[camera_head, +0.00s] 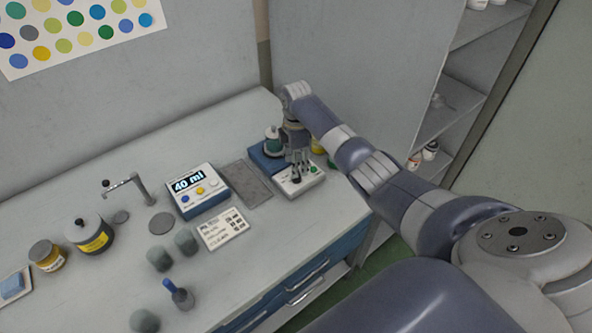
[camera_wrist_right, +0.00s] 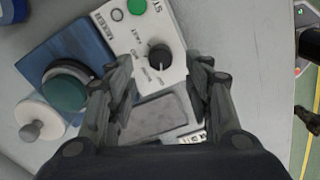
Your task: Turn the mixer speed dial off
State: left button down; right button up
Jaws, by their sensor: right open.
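The mixer is a blue unit (camera_wrist_right: 88,40) with a white control panel (camera_wrist_right: 128,36). Its black speed dial (camera_wrist_right: 159,56) shows in the right wrist view, with a light pointer mark on top and printed labels around it. A green button (camera_wrist_right: 137,7) sits further along the panel. My right gripper (camera_wrist_right: 160,72) is open, with its fingers on either side of the dial and apart from it in that view. In the head view my right gripper (camera_head: 297,172) is over the mixer panel (camera_head: 310,182) and hides most of the dial. My left gripper is not in view.
A dispenser reading 40 ml (camera_head: 198,190) stands left of the mixer, with a grey mat (camera_head: 246,184) between. A label card (camera_head: 223,229), several grey cups (camera_head: 186,241) and jars (camera_head: 90,234) are on the bench. A green-capped jar (camera_wrist_right: 66,88) stands on the blue unit beside my fingers.

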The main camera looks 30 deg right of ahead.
notch_tip(320, 180, up, 7)
jog(key=shift+f, duration=0.1)
dwell(0.6)
